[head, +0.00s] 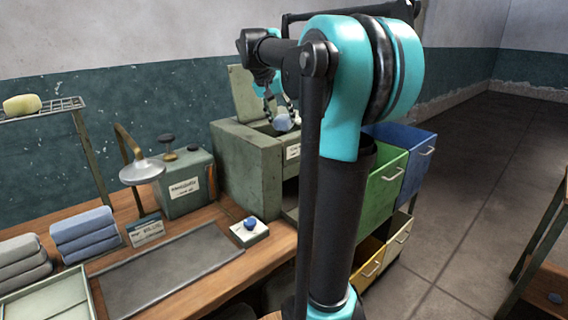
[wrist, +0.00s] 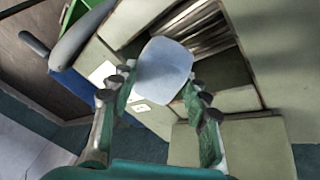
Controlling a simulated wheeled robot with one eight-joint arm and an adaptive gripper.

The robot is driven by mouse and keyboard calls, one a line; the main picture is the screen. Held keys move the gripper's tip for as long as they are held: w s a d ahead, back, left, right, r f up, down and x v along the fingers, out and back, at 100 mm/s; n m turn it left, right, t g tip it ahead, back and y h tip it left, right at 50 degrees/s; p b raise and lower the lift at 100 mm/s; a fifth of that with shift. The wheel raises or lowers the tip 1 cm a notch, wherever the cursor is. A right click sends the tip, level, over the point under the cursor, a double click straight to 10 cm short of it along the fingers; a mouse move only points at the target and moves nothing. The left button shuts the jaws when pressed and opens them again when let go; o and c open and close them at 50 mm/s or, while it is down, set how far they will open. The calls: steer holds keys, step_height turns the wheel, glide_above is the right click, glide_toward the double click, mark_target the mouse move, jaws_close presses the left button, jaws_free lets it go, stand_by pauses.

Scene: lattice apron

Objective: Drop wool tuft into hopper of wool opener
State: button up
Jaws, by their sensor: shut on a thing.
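The wool tuft (head: 284,123) is a small pale blue lump. My gripper (head: 281,108) is shut on it, over the opening of a grey-green box machine (head: 243,160), which looks like the wool opener. In the wrist view, the tuft (wrist: 163,68) sits between the two fingers of my gripper (wrist: 160,92). The hopper opening (wrist: 215,40) shows behind it, with slats inside. The tuft covers part of the rim, and I cannot tell its exact height above the opening. A flap (head: 243,92) stands raised at the machine's back.
Green (head: 388,185) and blue (head: 408,150) drawers stand open right of the machine. My arm hides part of the machine.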

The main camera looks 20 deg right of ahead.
steer(key=shift+f, duration=0.6)
steer(key=o, duration=0.9)
steer(key=shift+o, duration=0.2)
steer(key=v, duration=1.2)
